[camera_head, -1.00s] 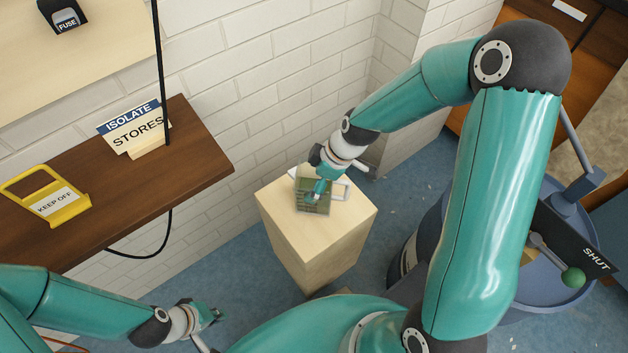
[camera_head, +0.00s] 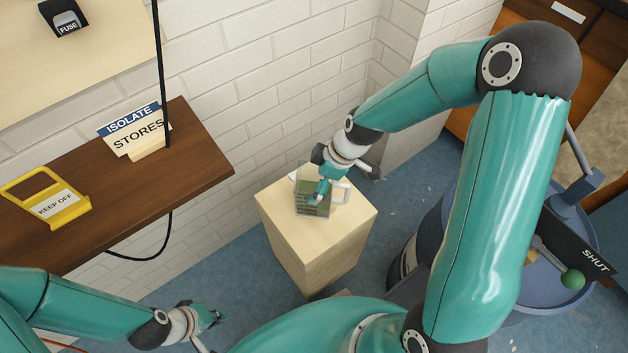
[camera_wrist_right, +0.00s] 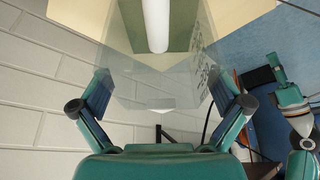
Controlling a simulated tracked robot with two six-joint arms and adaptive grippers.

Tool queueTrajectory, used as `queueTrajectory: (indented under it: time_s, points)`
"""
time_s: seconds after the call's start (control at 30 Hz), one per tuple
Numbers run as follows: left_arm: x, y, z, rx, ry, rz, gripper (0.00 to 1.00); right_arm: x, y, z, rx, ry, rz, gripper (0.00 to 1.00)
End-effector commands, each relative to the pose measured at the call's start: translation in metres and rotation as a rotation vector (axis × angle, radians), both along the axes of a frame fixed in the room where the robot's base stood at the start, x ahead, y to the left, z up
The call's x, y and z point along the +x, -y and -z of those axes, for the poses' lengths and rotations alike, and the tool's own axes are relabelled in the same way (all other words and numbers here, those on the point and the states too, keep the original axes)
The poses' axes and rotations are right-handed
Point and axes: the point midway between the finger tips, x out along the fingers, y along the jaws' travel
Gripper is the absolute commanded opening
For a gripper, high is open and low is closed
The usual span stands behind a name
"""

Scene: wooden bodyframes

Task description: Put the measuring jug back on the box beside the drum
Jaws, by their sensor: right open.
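The measuring jug (camera_head: 309,208), clear with a greenish look and a pale handle, stands upright on top of the pale wooden box (camera_head: 325,245). My right gripper (camera_head: 323,190) is at the jug, partly covering it in the head view. In the right wrist view, my right gripper (camera_wrist_right: 160,95) is open, with its fingers spread either side of the jug's clear wall (camera_wrist_right: 150,85); I see no finger clearly touching it. The blue drum (camera_head: 430,225) stands right of the box, partly behind my right arm. My left gripper (camera_head: 213,317) is low at the left, away from the box; its jaw opening is unclear.
A brown shelf (camera_head: 195,160) at the left holds an ISOLATE STORES sign (camera_head: 133,128) and a yellow KEEP OFF holder (camera_head: 52,203). A black cable hangs beside it. A SHUT plate (camera_head: 590,258) and green-knobbed lever sit at the drum. White brick wall is behind the box.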

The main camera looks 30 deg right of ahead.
Motion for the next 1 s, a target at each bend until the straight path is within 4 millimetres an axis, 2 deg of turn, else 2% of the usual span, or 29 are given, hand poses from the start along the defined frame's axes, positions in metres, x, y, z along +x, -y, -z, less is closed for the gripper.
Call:
queueTrajectory:
  time_s: [0.3, 0.5, 0.7, 1.0]
  points:
    - [0.0, 0.0, -0.012, 0.0, 0.0, 0.0, 0.0, -0.013, 0.02, -0.061, -0.001, 0.005, 0.001, 1.0]
    - [0.0, 0.0, -0.016, 0.0, 0.0, 0.0, 0.0, -0.021, 0.029, -0.089, -0.001, 0.002, 0.0, 1.0]
    - [0.0, 0.0, -0.017, 0.0, 0.0, 0.0, 0.0, -0.024, 0.032, -0.098, 0.0, 0.0, -0.001, 1.0]
    - [0.0, 0.0, -0.017, 0.0, 0.0, 0.0, 0.0, -0.024, 0.032, -0.098, 0.0, 0.0, -0.001, 1.0]
